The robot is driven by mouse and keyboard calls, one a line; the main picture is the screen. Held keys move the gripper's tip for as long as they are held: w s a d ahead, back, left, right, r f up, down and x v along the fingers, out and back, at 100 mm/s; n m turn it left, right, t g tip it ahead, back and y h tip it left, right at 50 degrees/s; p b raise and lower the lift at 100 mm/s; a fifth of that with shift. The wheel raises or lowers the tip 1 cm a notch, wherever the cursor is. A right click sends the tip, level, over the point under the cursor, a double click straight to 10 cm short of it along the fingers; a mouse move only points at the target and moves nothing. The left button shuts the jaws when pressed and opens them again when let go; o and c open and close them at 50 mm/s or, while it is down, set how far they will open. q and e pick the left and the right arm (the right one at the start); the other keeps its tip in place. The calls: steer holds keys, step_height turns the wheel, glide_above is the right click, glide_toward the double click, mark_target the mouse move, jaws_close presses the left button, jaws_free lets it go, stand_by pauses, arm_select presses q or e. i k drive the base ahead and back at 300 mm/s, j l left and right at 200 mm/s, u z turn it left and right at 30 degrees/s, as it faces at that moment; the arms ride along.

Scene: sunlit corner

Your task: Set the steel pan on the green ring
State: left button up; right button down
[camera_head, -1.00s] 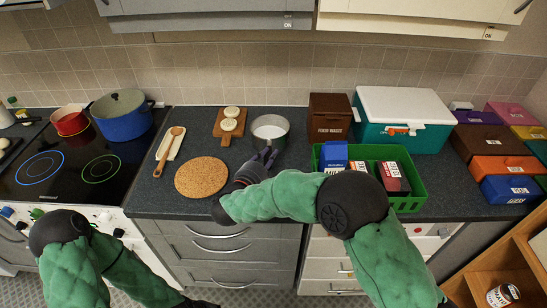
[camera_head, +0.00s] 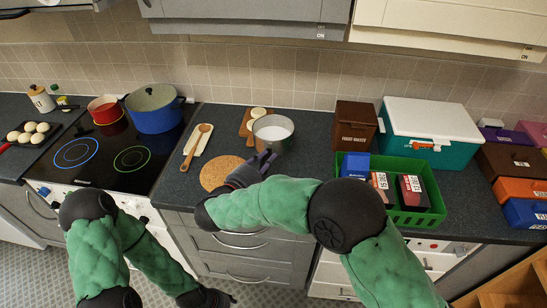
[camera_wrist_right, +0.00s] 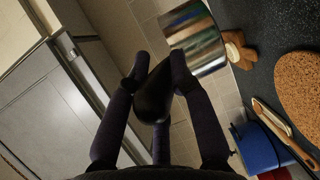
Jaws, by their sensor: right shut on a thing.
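The steel pan (camera_head: 272,134), a shiny round pot with a pale inside, is at the back of the counter in the head view, seemingly raised, overlapping the right side of a cutting board. My right gripper (camera_head: 264,160) is shut on its dark handle, which shows between the fingers in the right wrist view (camera_wrist_right: 155,95); the pan wall (camera_wrist_right: 196,45) is beyond. The green ring (camera_head: 132,159) is on the black hob at the left, bare, well left of the pan. My left gripper (camera_head: 207,298) is low at the bottom edge, its fingers unclear.
A blue pot (camera_head: 154,112) and a red pot (camera_head: 106,110) stand at the hob's back, behind the rings. Between pan and hob lie a cork mat (camera_head: 216,174), a wooden spoon (camera_head: 196,146) on a rest and the cutting board (camera_head: 245,126). A green crate (camera_head: 428,210) stands right.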

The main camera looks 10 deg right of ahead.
mark_target(124, 172)
steer(key=k+j, duration=0.75)
steer(key=j, duration=0.25)
